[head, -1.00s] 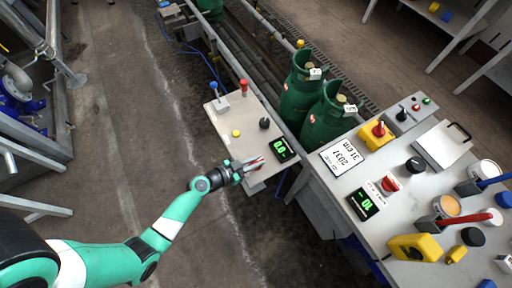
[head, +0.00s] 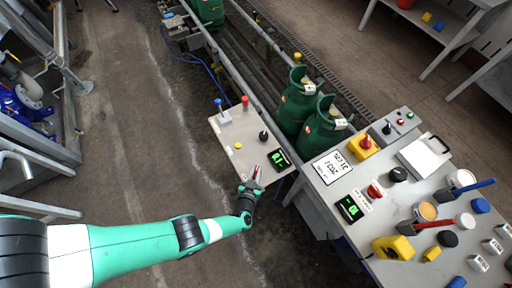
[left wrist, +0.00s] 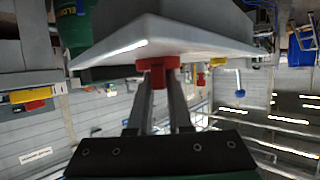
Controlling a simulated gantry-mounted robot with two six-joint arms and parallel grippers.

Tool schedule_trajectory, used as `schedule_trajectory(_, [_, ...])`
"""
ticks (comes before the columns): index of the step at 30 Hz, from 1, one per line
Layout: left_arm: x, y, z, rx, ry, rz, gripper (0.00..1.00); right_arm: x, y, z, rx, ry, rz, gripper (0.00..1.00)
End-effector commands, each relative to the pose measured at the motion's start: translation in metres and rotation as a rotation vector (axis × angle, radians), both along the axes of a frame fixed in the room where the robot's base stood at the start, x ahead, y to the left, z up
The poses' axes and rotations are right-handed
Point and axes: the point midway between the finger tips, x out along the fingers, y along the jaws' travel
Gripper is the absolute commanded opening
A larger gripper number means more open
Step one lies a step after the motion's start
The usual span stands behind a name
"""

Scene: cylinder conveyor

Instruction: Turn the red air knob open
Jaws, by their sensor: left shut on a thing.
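My left gripper (head: 256,179) is at the front edge of the small grey control panel (head: 226,138). In the left wrist view its two fingers (left wrist: 162,98) are shut on a red knob (left wrist: 158,66) at the panel's edge. In the head view the gripper mostly hides this knob. A green digital display (head: 279,158) sits on the panel just beside the gripper. My right gripper is in neither view.
The panel also carries a black knob (head: 263,135), a yellow button (head: 238,146), a blue-topped lever (head: 222,112) and a red-topped post (head: 245,102). Green gas cylinders (head: 322,128) stand behind it. A crowded grey bench (head: 335,205) is at the right.

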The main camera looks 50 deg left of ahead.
Motion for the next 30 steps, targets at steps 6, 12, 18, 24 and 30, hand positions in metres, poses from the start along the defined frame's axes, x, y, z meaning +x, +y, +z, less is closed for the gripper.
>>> schedule_trajectory(6, [0.004, -0.002, -0.003, 0.001, -0.01, 0.205, 0.0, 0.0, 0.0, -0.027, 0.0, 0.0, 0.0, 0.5])
schedule_trajectory(12, [0.004, -0.002, -0.005, 0.001, -0.008, 0.394, 0.0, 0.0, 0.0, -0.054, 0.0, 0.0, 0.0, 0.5])
schedule_trajectory(18, [0.003, -0.001, -0.005, 0.001, -0.008, 0.563, 0.0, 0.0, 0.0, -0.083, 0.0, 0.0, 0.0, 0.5])
schedule_trajectory(24, [0.002, 0.0, -0.003, 0.003, -0.007, 0.687, 0.0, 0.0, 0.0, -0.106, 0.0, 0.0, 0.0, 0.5])
schedule_trajectory(30, [0.001, 0.0, -0.001, 0.003, -0.004, 0.759, 0.0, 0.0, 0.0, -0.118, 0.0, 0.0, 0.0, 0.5])
